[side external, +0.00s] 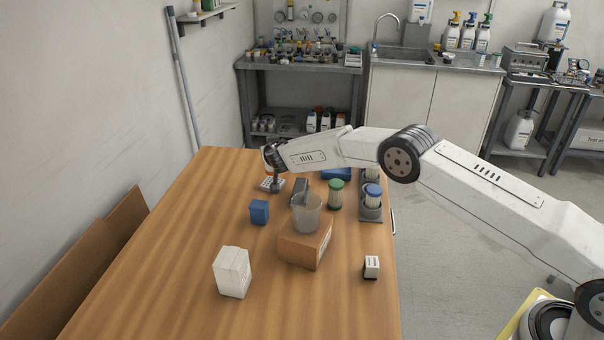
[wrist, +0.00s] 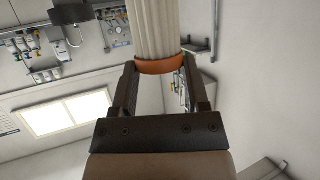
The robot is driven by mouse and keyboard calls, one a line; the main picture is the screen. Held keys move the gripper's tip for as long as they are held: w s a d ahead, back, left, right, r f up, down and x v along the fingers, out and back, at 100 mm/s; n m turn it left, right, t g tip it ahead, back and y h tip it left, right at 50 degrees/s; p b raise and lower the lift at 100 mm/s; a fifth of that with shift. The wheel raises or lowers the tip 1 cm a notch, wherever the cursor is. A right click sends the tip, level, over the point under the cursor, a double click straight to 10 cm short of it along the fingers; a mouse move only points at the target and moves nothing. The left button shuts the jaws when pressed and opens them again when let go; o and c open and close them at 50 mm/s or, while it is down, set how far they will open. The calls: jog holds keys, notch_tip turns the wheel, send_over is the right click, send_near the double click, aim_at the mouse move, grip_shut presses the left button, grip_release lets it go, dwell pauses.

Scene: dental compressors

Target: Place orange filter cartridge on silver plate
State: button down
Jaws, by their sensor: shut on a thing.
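The orange filter cartridge (wrist: 158,66) shows in the wrist view as a white pleated cylinder with an orange end band. My gripper (wrist: 158,75) is shut on it at the orange band, one dark finger on each side. In the side view my gripper (side external: 276,186) is low over the far part of the wooden table; the cartridge cannot be made out there. A small pale grey piece (side external: 266,185) by the fingers may be the silver plate, partly hidden by my gripper. I cannot tell whether the cartridge touches it.
A blue box (side external: 259,212), a dark object (side external: 300,187) and a clear beaker (side external: 306,214) on a cardboard box (side external: 297,249) stand nearer. Green-capped (side external: 336,195) and blue-capped (side external: 373,196) cartridges stand right. A white box (side external: 232,272) is in front. The table's left side is clear.

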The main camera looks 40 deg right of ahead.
jog(key=shift+f, duration=1.85)
jog(key=shift+f, duration=0.15)
jog(key=shift+c, duration=0.4)
grip_release()
jog(key=shift+s, duration=0.1)
jog(key=shift+s+a+r, duration=0.2)
jog(key=shift+s+r, duration=0.15)
jog(key=shift+r, duration=0.05)
jog(key=v, duration=1.1)
jog(key=shift+d, duration=0.1)
